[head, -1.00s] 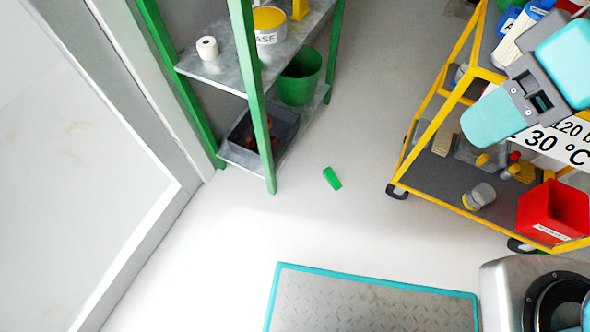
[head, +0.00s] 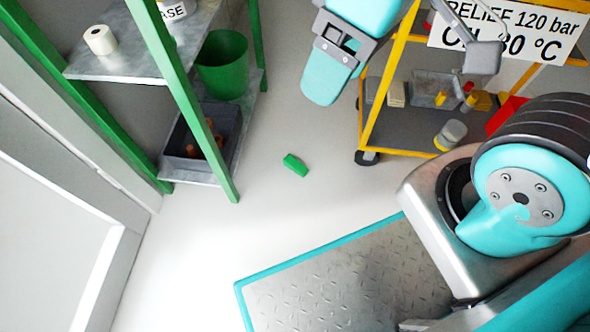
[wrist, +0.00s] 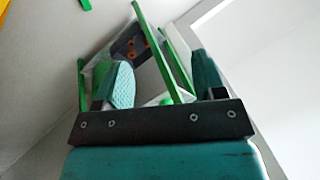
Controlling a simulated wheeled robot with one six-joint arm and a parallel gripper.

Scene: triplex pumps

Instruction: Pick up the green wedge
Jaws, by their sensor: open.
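The green wedge (head: 295,164) lies on the pale floor in the head view, between the green-framed shelf and the yellow trolley. Nothing touches it. In the wrist view a small green piece (wrist: 86,4), which looks like the wedge, is cut by the top edge, beyond and left of the fingers. My gripper (wrist: 163,79) is open, with its two fingers wide apart and nothing gripped between them. It is well away from the wedge.
The green-framed shelf (head: 160,88) stands at left, with a grey bin (head: 181,150) and a green bucket (head: 221,62). The yellow trolley (head: 367,100) is at right. A teal-edged metal plate (head: 330,285) lies in front. The floor around the wedge is clear.

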